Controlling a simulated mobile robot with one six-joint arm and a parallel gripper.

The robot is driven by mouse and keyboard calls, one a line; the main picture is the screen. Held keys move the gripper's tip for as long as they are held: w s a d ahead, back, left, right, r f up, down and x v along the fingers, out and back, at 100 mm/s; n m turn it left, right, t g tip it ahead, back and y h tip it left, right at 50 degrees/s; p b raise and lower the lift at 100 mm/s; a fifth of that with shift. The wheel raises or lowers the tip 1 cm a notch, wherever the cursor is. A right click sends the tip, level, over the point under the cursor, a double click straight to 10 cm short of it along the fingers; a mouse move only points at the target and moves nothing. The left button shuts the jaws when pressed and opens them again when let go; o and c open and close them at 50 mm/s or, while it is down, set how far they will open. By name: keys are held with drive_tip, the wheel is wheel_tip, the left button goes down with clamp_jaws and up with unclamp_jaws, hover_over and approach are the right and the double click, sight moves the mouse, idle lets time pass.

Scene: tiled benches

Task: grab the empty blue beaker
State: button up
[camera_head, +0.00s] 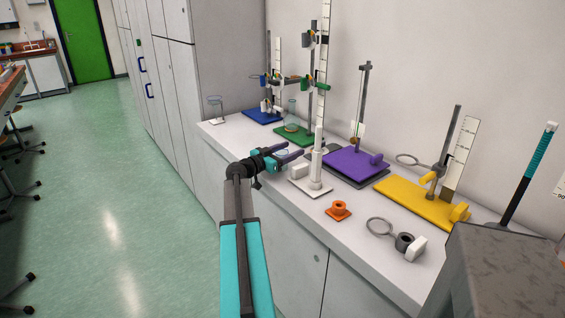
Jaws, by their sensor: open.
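My gripper (290,154) is open, with its two fingers apart over the white bench near the middle of the picture. It points right, toward the white stand with a tall scale. I see nothing between the fingers. I cannot make out a clearly blue beaker. A clear glass vessel (292,112) stands by the green-based stand, beyond my gripper; its contents are too small to tell. Small white and blue items (266,105) on the blue base are too small to identify.
The white bench (273,178) carries a white stand (317,165), a purple base (350,160), a yellow base (420,203), a green base (290,134) and a blue base (262,117). An orange piece (338,210) and a ring clamp (404,242) lie in front.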

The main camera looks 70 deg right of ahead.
drive_tip(key=shift+c, duration=0.2)
drive_tip(key=c, duration=1.1)
drive_tip(key=shift+r, duration=0.2)
drive_tip(key=shift+r+b, duration=0.55)
drive_tip(key=shift+r, duration=0.9)
drive_tip(key=w+a+r+b, duration=0.1)
drive_tip(key=w+a+b, duration=0.1)
drive_tip(key=a, duration=1.4)
drive_tip(key=shift+r+b, duration=0.4)
drive_tip(key=shift+b, duration=0.1)
